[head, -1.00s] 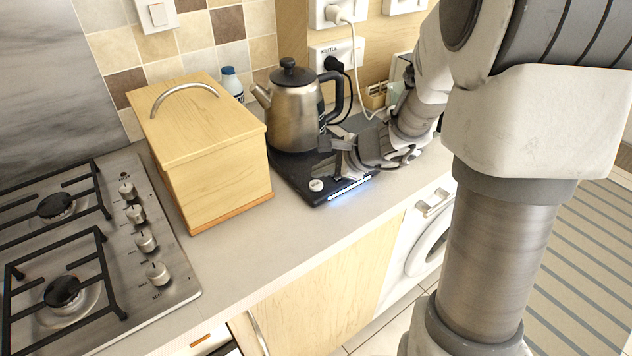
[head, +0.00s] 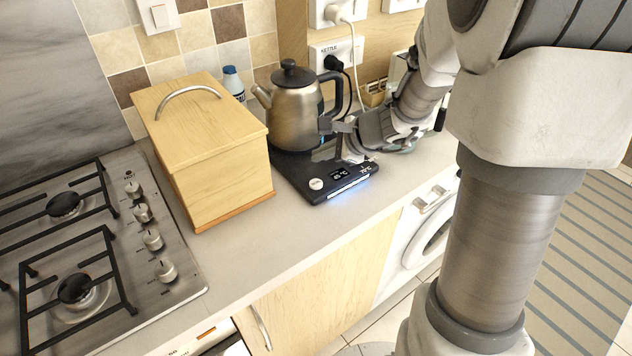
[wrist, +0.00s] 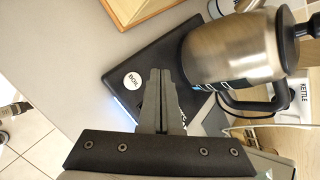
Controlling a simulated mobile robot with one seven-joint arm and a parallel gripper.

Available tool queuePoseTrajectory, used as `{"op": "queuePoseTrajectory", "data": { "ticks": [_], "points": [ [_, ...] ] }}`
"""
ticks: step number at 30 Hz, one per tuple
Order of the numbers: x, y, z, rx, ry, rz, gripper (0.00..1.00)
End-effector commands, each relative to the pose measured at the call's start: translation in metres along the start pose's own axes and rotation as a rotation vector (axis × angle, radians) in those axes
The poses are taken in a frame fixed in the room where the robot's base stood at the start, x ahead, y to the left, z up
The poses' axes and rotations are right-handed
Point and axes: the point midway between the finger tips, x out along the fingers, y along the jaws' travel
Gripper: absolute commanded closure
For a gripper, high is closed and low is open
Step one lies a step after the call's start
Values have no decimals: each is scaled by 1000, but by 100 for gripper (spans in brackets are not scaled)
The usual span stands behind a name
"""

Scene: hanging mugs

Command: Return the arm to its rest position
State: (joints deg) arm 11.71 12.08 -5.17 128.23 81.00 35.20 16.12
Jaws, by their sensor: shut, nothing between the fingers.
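My gripper (head: 333,126) is in front of the steel kettle (head: 295,115), over the black kettle base (head: 312,186) with its lit display. In the wrist view my gripper (wrist: 160,78) has its two fingers together with nothing between them. There the fingers point across the kettle base (wrist: 118,60), beside its round BOIL button. The kettle (wrist: 235,50) stands upright to the right of the fingers in the wrist view. In the head view I cannot tell whether the fingertips touch the kettle. My arm reaches in from the right.
A wooden box (head: 215,160) with a metal handle stands left of the kettle. A gas hob (head: 95,250) is further left. A bottle (head: 233,84) stands behind the box, and cables (head: 352,85) hang from wall sockets at the back. The front counter strip (head: 270,250) is clear.

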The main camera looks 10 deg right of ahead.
Motion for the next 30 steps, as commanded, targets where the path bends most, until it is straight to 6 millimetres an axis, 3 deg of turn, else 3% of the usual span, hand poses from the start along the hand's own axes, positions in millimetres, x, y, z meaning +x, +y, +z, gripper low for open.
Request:
{"op": "queuePoseTrajectory", "data": {
  "ticks": [7, 11, 21, 30],
  "points": [
    [0, 0, 0, -2, -1, 1, 100],
    [-8, 2, 12, -64, -10, 11, 100],
    [-77, 42, 82, -618, -56, 122, 100],
    [-142, 90, 104, -1147, -12, 243, 100]
  ]
}}
